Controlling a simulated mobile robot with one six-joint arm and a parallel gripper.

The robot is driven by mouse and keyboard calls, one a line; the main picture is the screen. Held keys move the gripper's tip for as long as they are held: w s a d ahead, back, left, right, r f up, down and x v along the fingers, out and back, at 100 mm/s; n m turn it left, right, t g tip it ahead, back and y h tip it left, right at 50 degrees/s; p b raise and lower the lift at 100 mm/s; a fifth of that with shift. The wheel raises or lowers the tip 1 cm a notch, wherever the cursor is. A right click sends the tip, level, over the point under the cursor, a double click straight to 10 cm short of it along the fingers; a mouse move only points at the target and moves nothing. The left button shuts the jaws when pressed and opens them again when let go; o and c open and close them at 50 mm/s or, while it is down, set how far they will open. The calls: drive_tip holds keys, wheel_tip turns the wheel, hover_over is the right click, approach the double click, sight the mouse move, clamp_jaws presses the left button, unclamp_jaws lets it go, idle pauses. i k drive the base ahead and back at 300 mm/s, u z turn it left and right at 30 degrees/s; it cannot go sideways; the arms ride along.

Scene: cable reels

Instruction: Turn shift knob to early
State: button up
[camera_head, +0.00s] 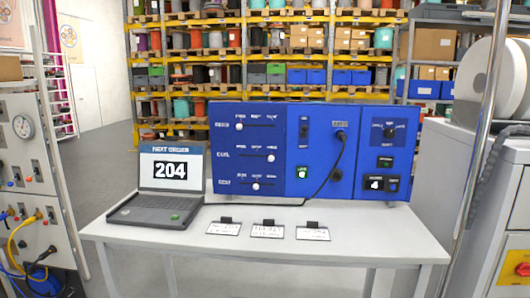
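A blue control panel (270,165) stands at the back of a light grey table. A dark round knob (389,131) sits on a dark plate at the panel's upper right, with small labels around it. It looks like the shift knob, but the labels are too small to read and I cannot tell which position it points to. My gripper is not in view.
The panel also has three sliders with white knobs, a lit green button (302,173), a black cable (336,168) and a small display (375,184) reading 4. A laptop (163,185) showing 204 and three labelled cards (267,231) are on the table (250,249).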

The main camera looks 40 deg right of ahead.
sight(390, 132)
drive_tip(key=z, duration=0.7)
drive_tip(key=k, duration=0.4)
drive_tip(key=z, duration=0.35)
drive_tip(key=i, duration=0.5)
drive_tip(key=z, duration=0.05)
